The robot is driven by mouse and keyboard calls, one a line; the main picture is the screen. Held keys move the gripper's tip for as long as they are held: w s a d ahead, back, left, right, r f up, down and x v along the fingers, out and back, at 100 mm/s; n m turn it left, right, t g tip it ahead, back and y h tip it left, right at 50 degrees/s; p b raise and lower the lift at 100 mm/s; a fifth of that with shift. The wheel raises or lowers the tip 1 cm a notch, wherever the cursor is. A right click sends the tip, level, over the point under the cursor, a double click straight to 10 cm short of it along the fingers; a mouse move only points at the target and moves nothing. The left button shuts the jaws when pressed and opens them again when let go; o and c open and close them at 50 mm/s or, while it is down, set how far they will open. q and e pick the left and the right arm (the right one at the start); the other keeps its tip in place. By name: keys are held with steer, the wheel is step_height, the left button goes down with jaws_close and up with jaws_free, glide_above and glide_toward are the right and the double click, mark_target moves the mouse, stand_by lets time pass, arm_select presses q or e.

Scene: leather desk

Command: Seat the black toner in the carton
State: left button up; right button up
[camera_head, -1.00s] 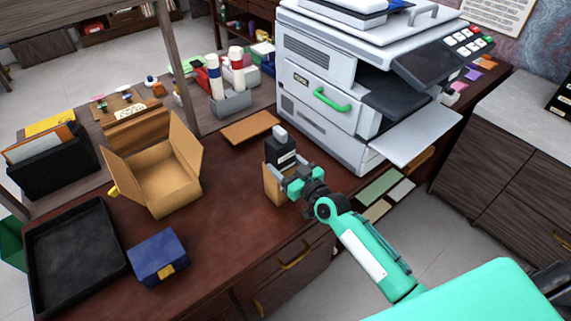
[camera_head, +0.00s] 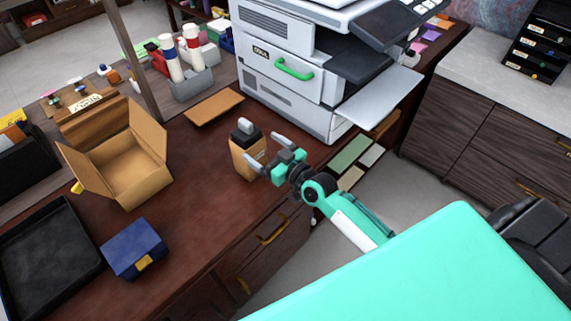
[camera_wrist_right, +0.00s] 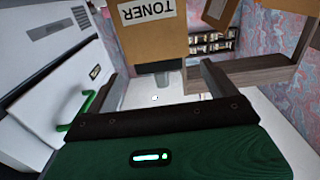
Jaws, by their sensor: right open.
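The small brown toner carton (camera_head: 248,163) stands upright on the desk in front of the printer. The black toner (camera_head: 244,137) is inside it, with only its black top and grey cap showing above the rim; the rest is hidden. My right gripper (camera_head: 273,159) is open and empty, just to the right of the carton and apart from it. In the right wrist view the carton (camera_wrist_right: 150,40) appears upside down with a TONER label, and the toner's black top (camera_wrist_right: 153,67) shows at its end, beyond the open fingers. My left gripper is not in view.
A printer (camera_head: 290,75) with a green handle stands behind the carton. A flat brown board (camera_head: 214,107) lies behind it on the left. An open cardboard box (camera_head: 130,170), a blue box (camera_head: 134,248) and a black tray (camera_head: 45,255) are further left. Desk between is clear.

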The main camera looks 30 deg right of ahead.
steer(key=b+v, duration=0.1)
steer(key=v, duration=0.8)
stand_by(0.3)
